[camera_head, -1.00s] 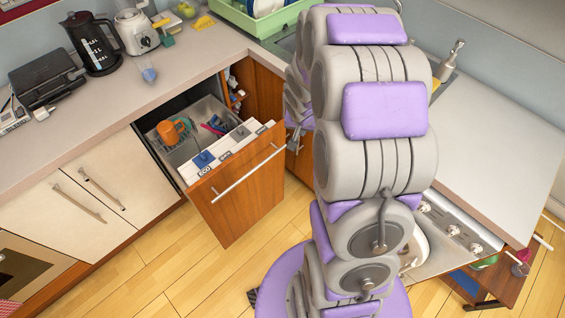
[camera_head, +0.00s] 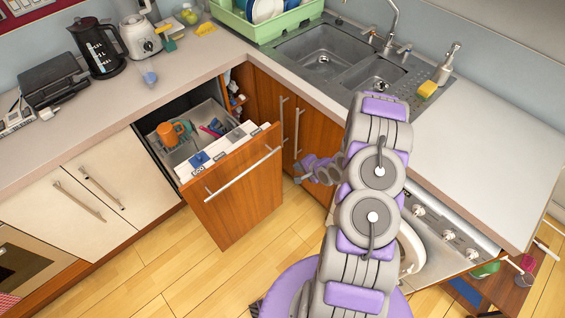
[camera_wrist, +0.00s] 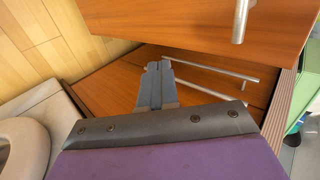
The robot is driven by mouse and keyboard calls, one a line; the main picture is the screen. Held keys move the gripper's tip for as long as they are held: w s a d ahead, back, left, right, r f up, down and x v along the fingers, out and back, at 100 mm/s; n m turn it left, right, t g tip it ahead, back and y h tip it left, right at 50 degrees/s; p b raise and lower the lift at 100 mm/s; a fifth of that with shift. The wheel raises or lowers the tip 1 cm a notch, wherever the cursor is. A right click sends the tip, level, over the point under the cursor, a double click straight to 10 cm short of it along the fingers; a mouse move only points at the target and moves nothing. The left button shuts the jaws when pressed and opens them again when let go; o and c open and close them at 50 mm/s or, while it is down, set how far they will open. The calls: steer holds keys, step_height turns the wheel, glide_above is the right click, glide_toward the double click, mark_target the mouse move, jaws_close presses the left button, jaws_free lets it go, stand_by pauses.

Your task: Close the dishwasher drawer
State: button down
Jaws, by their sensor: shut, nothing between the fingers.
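The dishwasher drawer (camera_head: 238,203) is pulled out from under the counter. It has a wooden front with a long metal handle, and its grey basket holds an orange mug (camera_head: 170,132) and other dishes. My gripper (camera_head: 299,180) is to the right of the drawer front, apart from it and near the lower cabinet doors. In the wrist view my gripper (camera_wrist: 159,66) is shut and empty, with wooden cabinet doors behind it. The drawer front (camera_wrist: 190,22) fills the top of that view, with part of its handle (camera_wrist: 241,18).
Wooden cabinet doors (camera_head: 312,137) with vertical handles stand right of the drawer, under the sink (camera_head: 325,62). White cabinets (camera_head: 78,218) are at left. A washing machine (camera_head: 440,235) is close to my arm at right. Bare wooden floor (camera_head: 160,260) lies before the drawer.

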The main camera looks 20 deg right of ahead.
steer(key=w+a+f+b, duration=0.1)
steer(key=w+a+f, duration=0.1)
steer(key=a+f, duration=0.1)
steer(key=b, duration=0.3)
glide_toward(272, 160)
steer(key=x, duration=0.6)
steer(key=shift+d+f, duration=0.15)
steer(key=shift+d, duration=0.05)
steer(key=shift+a, duration=0.3)
